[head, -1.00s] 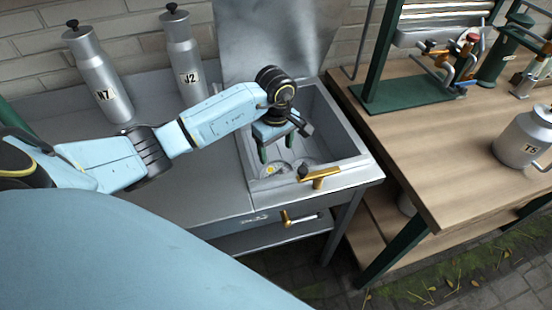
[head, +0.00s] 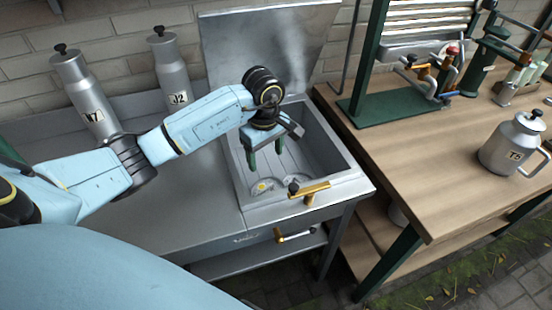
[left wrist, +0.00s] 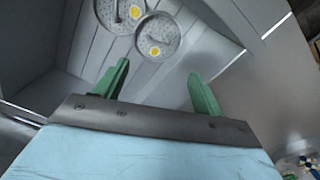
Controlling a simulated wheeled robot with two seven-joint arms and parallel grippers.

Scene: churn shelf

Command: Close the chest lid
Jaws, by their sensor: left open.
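The grey metal chest (head: 347,181) is set in the bench, and its lid (head: 268,45) stands raised against the brick wall at the back. A brass handle (head: 309,190) is at the chest's front edge. My right gripper is not in view.
Two grey canisters, N7 (head: 88,95) and J2 (head: 171,72), stand left of the lid. A wooden table (head: 420,150) on the right holds a T5 jug (head: 514,143) and a green-framed stand (head: 400,115). A brass drawer handle (head: 293,235) sits below the chest.

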